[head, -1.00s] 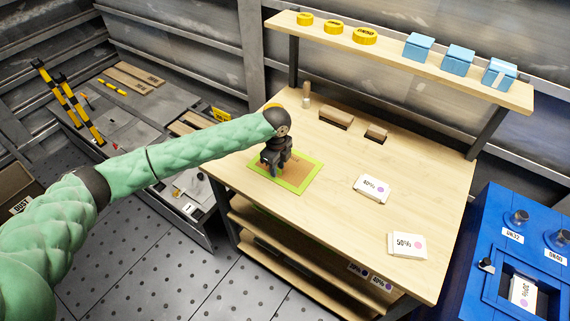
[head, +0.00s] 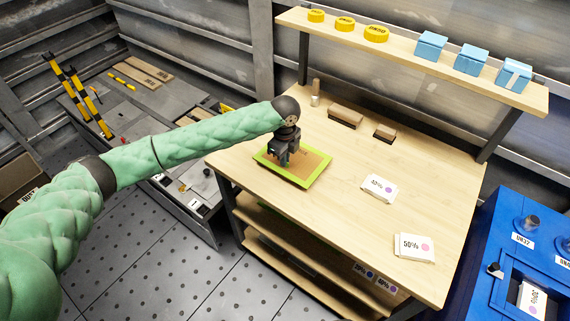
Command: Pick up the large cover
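My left gripper (head: 280,155) points down at the left part of a green-rimmed brown panel (head: 312,164) on the wooden workbench (head: 400,222). The gripper covers part of the panel, and I cannot see what is between the fingers. Whether the panel lies flat or is slightly raised is unclear. No part in view is plainly marked as the large cover. Three round yellow caps stand on the upper shelf, and the rightmost yellow cap (head: 376,34) is the largest. My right gripper is out of view.
Blue boxes (head: 471,60) stand on the upper shelf (head: 405,62). White labelled boxes (head: 379,187) and (head: 414,247) lie on the bench. Brown blocks (head: 345,116) sit at its back. A blue machine (head: 490,235) stands at the right. The bench middle is clear.

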